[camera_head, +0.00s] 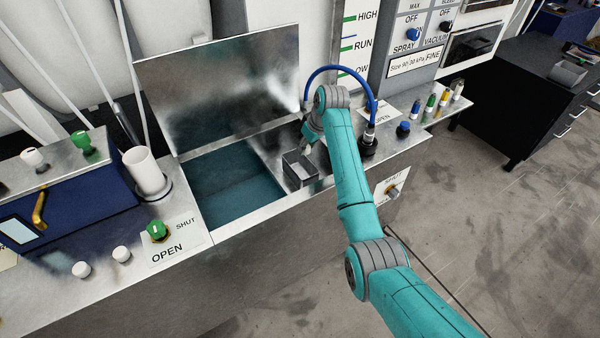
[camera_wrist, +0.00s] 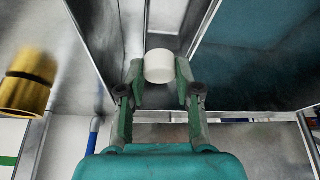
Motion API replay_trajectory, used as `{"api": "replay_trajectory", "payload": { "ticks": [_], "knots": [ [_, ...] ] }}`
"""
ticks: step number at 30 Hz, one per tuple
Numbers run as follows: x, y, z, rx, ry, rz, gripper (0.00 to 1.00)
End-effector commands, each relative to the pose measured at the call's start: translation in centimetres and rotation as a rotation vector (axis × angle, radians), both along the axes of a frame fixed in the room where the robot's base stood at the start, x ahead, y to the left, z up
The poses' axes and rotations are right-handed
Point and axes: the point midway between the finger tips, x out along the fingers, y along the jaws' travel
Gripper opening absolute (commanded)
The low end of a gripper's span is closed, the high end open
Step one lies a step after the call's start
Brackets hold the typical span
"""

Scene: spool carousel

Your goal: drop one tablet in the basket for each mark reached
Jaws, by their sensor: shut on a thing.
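In the wrist view my gripper (camera_wrist: 160,80) is shut on a short white round tablet (camera_wrist: 159,66), held between the fingertips. In the head view my gripper (camera_head: 307,148) is at a small grey open box (camera_head: 300,182), which looks like the basket; its tip is partly hidden. Something pale shows inside the box, but I cannot tell whether it is the held tablet or another. Two white tablets, one nearer (camera_head: 82,269) and one farther (camera_head: 122,254), stand on the bench at the left.
A teal-lined basin (camera_head: 225,190) lies open left of the box, its metal lid (camera_head: 225,90) raised. A green knob (camera_head: 157,231) sits between SHUT and OPEN labels. A blue hose (camera_head: 340,68) arches behind my arm. A white cylinder (camera_head: 147,172) stands at left.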

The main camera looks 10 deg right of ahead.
Motion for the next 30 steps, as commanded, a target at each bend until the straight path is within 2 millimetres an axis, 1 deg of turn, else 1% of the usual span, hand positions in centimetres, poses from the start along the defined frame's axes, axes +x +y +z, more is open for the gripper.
{"api": "replay_trajectory", "payload": {
  "ticks": [4,5,6,8,9,17,20,23,26,30],
  "knots": [
    [0.0,0.0,0.0,0.000,0.000,0.000,0.10],
    [0.0,0.0,0.0,0.000,0.000,0.000,0.36],
    [0.0,0.0,0.0,0.000,0.000,0.000,0.46],
    [0.0,0.0,0.0,0.000,0.000,0.000,0.61],
    [0.0,0.0,0.0,0.000,0.000,0.000,0.63],
    [0.0,0.0,0.0,0.000,0.000,0.000,0.63],
    [-0.1,-0.1,0.4,0.000,0.000,0.000,0.63],
    [-0.4,-0.3,1.4,0.000,-0.002,0.000,0.63],
    [-1.0,-0.6,2.9,0.000,-0.004,-0.001,0.63],
    [-2.0,-1.1,5.6,-0.001,-0.003,0.000,0.63]
  ]
}}
